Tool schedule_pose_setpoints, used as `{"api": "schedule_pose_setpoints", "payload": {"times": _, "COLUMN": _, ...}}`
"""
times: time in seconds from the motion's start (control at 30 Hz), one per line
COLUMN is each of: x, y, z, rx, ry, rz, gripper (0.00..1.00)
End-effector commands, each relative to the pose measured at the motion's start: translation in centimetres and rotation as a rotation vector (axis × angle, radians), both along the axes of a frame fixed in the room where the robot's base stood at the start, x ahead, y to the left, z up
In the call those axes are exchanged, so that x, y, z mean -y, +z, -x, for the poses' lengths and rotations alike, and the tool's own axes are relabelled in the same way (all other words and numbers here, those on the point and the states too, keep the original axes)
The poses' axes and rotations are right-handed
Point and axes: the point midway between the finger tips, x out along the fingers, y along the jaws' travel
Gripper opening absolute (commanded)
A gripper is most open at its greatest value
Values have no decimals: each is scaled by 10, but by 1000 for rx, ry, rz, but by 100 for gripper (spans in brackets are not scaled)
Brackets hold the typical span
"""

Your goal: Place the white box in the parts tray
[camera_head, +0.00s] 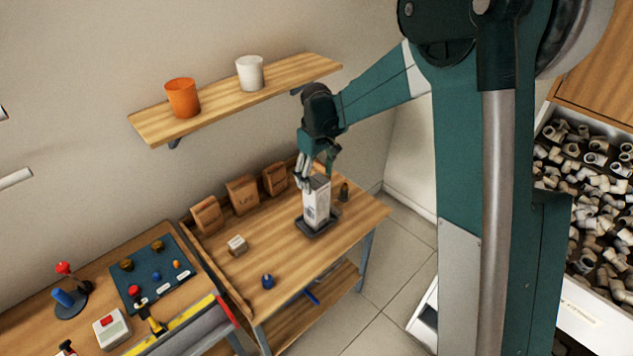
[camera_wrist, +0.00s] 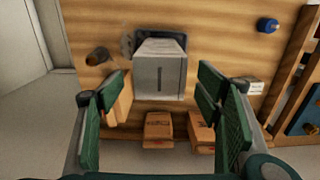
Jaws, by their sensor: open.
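The tall white box (camera_head: 316,206) stands upright in the dark parts tray (camera_head: 327,230) on the wooden workbench. In the wrist view the white box (camera_wrist: 160,76) is seen from above, with part of the dark tray (camera_wrist: 180,42) showing behind it. My gripper (camera_head: 310,178) is beside and above the box's top, fingers pointing down. In the wrist view my gripper (camera_wrist: 163,100) is open, its green finger pads apart on either side of the box's near end. I see gaps between the pads and the box.
Brown cartons (camera_head: 242,194) line the wall side of the bench. A small pale box (camera_head: 237,245), a blue item (camera_head: 267,282) and a dark fitting (camera_head: 343,192) stand on it. A shelf (camera_head: 240,98) holds an orange cup and a white cup above. The bench front is mostly clear.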

Motion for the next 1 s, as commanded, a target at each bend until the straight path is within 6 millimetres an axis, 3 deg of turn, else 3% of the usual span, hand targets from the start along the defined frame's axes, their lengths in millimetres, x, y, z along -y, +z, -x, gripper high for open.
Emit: {"api": "schedule_pose_setpoints", "payload": {"times": 1.0, "x": 5, "y": 8, "z": 3, "rx": 8, "ry": -11, "rz": -2, "gripper": 64}}
